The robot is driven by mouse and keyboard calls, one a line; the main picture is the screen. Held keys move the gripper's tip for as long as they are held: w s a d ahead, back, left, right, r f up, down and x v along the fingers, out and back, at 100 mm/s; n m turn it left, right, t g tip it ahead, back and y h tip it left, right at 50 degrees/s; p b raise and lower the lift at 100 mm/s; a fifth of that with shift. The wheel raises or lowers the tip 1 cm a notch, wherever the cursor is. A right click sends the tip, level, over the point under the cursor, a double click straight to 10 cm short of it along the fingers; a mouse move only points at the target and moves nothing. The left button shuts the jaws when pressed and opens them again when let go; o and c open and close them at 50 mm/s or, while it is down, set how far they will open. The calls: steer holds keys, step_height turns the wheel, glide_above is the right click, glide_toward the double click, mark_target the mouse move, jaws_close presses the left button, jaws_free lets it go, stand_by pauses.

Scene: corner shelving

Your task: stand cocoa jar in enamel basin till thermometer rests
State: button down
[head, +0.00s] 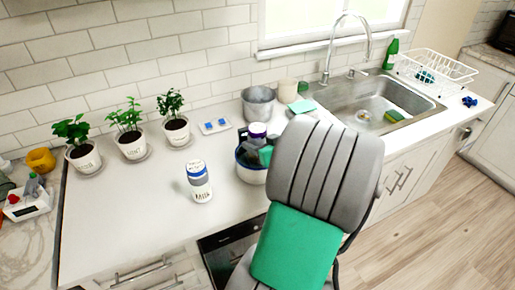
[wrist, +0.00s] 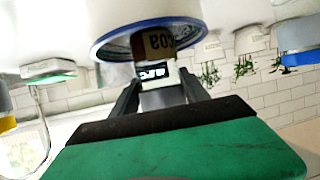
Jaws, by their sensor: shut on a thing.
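The enamel basin (head: 252,176), with a dark blue rim, stands on the counter, partly hidden by my arm. In the wrist view, which is upside down, its white wall and blue rim (wrist: 112,44) are close to my fingers. My gripper (wrist: 152,85) is shut on the cocoa jar (wrist: 160,42), whose brown label shows between the fingers. The jar overlaps the basin's opening; I cannot tell whether it touches the bottom. In the head view my arm hides most of the grip. I cannot make out the thermometer surely.
A white blue-topped can (head: 200,183) stands left of the basin. A purple-lidded container (head: 257,130) and a grey pot (head: 258,103) are close behind. Potted plants (head: 128,140) line the wall. The sink (head: 365,100) is right. The front left counter (head: 115,220) is clear.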

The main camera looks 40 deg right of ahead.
steer(key=f, duration=0.1)
steer(key=f+p, duration=0.1)
steer(key=f, duration=0.1)
steer(key=shift+w+d+f, duration=0.2)
steer(key=shift+w, duration=0.15)
steer(key=shift+f, duration=0.45)
steer(key=c, duration=0.6)
jaws_free()
steer(key=shift+o, duration=0.2)
steer(key=shift+r, duration=0.1)
steer(key=shift+r, duration=0.25)
steer(key=b+v, duration=0.2)
steer(key=v, duration=1)
steer(key=shift+f+b, duration=0.25)
steer(key=shift+b, duration=0.1)
steer(key=shift+s, duration=0.2)
